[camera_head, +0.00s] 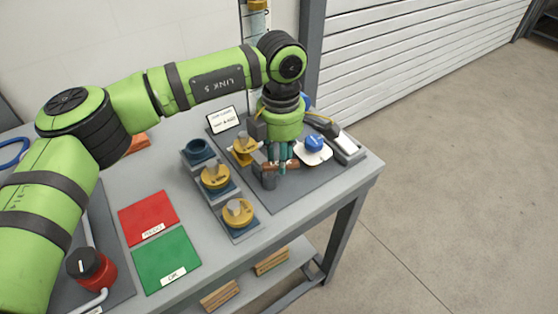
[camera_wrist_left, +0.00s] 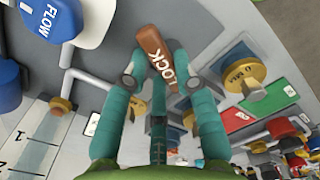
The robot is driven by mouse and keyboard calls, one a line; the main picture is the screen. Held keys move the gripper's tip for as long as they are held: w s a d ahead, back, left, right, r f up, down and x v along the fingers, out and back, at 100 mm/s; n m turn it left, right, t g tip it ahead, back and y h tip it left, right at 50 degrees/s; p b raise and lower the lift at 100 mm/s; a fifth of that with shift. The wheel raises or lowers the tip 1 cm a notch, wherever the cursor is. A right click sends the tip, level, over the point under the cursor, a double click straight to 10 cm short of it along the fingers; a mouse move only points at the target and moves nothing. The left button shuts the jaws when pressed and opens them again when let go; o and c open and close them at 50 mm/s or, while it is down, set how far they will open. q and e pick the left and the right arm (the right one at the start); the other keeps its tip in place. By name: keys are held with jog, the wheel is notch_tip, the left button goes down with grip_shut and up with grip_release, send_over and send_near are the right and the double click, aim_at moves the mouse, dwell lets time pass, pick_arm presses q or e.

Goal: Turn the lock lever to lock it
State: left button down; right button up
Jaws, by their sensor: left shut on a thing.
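The lock lever (camera_wrist_left: 154,45) is a brown-orange bar marked LOCK. In the head view my left gripper (camera_head: 280,165) points down at the skid plate, and a small brown part of the lever (camera_head: 292,165) shows beside the fingers. The fingers and wrist hide most of the lever and its mount there. My right gripper is in neither view.
A blue knob (camera_head: 314,143) on a white body stands close right of my gripper; a blue FLOW handle (camera_wrist_left: 50,18) shows in the wrist view. Yellow-topped parts (camera_head: 215,177) stand to the left.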

pick_arm(q)
jog(key=m+b, duration=0.1)
jog(key=m, duration=0.1)
jog(key=s+m+b, duration=0.1)
jog(key=m, duration=0.1)
jog(key=shift+d+f+m+b, duration=0.1)
jog(key=shift+m+b, duration=0.2)
jog(key=m+b, duration=0.1)
jog(key=m, duration=0.1)
jog(key=s+m+b, duration=0.1)
jog(key=m, duration=0.2)
jog(key=shift+s+a+m, duration=0.2)
jog(key=shift+m, duration=0.8)
jog(key=shift+s+a+m+b, duration=0.1)
jog(key=shift+m+b, duration=0.25)
jog(key=shift+m, duration=0.25)
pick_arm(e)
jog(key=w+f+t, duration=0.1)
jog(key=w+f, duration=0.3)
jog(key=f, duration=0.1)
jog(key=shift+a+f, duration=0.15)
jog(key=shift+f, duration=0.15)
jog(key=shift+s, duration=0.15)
